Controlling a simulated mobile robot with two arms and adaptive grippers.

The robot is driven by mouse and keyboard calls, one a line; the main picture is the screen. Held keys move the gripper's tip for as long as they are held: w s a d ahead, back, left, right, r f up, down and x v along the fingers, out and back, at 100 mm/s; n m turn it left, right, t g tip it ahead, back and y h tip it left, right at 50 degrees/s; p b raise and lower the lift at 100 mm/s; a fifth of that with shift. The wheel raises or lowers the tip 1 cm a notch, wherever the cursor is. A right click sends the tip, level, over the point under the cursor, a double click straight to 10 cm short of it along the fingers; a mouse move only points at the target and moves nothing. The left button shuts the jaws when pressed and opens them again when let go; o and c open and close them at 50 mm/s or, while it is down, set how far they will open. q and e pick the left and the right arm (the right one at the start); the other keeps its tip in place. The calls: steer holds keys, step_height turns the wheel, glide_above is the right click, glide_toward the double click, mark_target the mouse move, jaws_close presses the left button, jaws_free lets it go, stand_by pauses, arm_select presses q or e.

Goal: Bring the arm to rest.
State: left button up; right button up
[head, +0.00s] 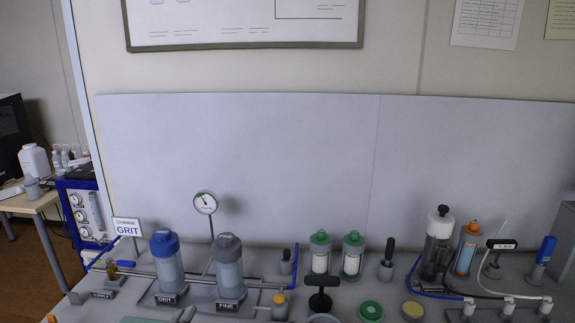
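Neither of my grippers shows in the head view, and no arm can be made out. The bench (235,305) runs along the bottom of the picture. On it at the left stand a blue-capped filter housing (168,270) labelled GRIT and a grey-capped housing (229,270) beside it. A round gauge (205,203) rises on a stem behind them. A sign (128,227) reading CHANGE GRIT stands at the left end. The front part of the bench is cut off by the picture's lower edge.
Two green-capped cartridges (320,252) (353,253) stand mid-bench. A black T-handle (322,292) stands in front of them. At the right are a black-capped cylinder (438,245), an orange-capped cartridge (466,248) and white fittings (508,306) with tubing. A grey panel (250,150) closes the back.

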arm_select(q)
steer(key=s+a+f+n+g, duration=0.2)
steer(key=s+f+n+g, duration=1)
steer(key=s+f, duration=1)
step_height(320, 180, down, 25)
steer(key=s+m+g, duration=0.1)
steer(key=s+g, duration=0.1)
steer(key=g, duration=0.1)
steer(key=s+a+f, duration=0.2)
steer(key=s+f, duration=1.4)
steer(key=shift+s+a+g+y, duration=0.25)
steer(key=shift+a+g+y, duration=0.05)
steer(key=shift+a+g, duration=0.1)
